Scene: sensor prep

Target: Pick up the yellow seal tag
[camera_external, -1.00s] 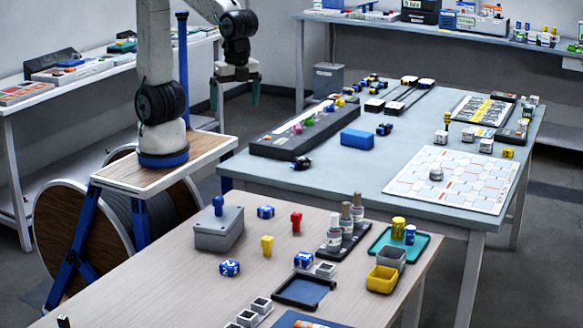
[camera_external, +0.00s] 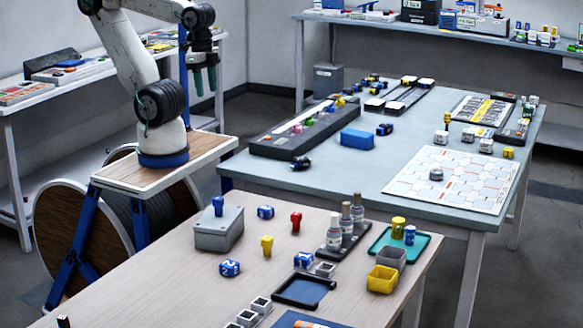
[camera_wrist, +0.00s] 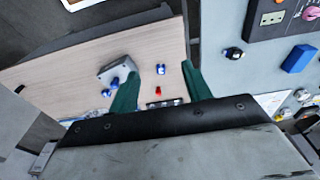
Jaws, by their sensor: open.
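The yellow seal tag (camera_external: 267,246) stands on the near wooden table, between a blue-and-white block and a red tag (camera_external: 296,221). I cannot make out the yellow tag in the wrist view. My gripper (camera_external: 205,80) hangs high above and to the left of the table, far from the tag, with its green fingers pointing down. In the wrist view my gripper (camera_wrist: 160,67) has its fingers spread apart, with nothing held between them; the red tag (camera_wrist: 157,90) shows between them, well below.
A grey box (camera_external: 218,229) with a blue tag on top stands left of the yellow tag. Blue-and-white blocks (camera_external: 229,268) lie around it. A bottle rack (camera_external: 345,240), a dark tray (camera_external: 302,291) and a yellow bin (camera_external: 382,279) are to the right.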

